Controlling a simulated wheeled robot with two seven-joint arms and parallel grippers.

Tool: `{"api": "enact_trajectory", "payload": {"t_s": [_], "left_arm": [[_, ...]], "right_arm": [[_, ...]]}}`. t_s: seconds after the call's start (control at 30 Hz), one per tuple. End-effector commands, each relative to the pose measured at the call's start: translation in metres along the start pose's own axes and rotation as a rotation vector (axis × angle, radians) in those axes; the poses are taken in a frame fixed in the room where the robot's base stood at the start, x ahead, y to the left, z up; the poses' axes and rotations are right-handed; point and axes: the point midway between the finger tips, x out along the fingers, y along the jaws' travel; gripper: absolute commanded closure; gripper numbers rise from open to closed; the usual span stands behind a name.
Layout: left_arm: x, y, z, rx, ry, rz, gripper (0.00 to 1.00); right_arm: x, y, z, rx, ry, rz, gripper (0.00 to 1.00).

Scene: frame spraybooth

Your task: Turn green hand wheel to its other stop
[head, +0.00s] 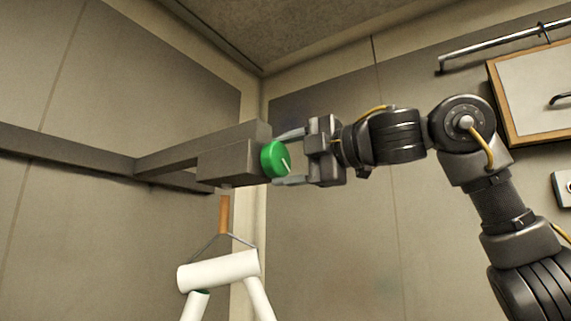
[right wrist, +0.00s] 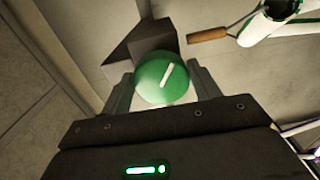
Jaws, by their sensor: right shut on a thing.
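The green hand wheel (head: 274,159) sits on the end face of a grey box (head: 228,163) on a beam. A white line marks its face. My right gripper (head: 290,158) reaches in from the right, its fingers above and below the wheel. In the right wrist view the wheel (right wrist: 162,79) lies between the two fingertips (right wrist: 163,82), and the white mark is tilted to the upper right. The right gripper is shut on the wheel. My left gripper is not in view.
A grey beam (head: 65,148) runs along the left wall to the box. A framed panel (head: 535,92) and a metal bar (head: 500,44) are on the right wall.

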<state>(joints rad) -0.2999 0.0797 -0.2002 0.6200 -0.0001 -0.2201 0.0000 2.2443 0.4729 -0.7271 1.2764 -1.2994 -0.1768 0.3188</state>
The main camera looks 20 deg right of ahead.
Motion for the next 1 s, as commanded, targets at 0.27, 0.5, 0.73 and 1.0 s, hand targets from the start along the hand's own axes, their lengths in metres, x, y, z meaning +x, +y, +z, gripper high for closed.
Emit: {"api": "enact_trajectory", "payload": {"t_s": [0.27, 0.5, 0.73, 1.0], "left_arm": [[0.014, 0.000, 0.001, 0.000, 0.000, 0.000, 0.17], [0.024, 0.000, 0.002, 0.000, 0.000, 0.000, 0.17], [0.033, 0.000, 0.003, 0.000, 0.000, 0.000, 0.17], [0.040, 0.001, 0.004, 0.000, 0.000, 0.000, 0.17]], "right_arm": [[0.000, -0.004, -0.001, 0.261, 0.001, 0.000, 0.61], [0.000, -0.006, -0.001, 0.487, 0.000, -0.001, 0.61], [0.001, -0.007, -0.002, 0.687, 0.001, -0.002, 0.61], [0.000, -0.007, -0.003, 0.857, -0.001, -0.002, 0.61]]}}
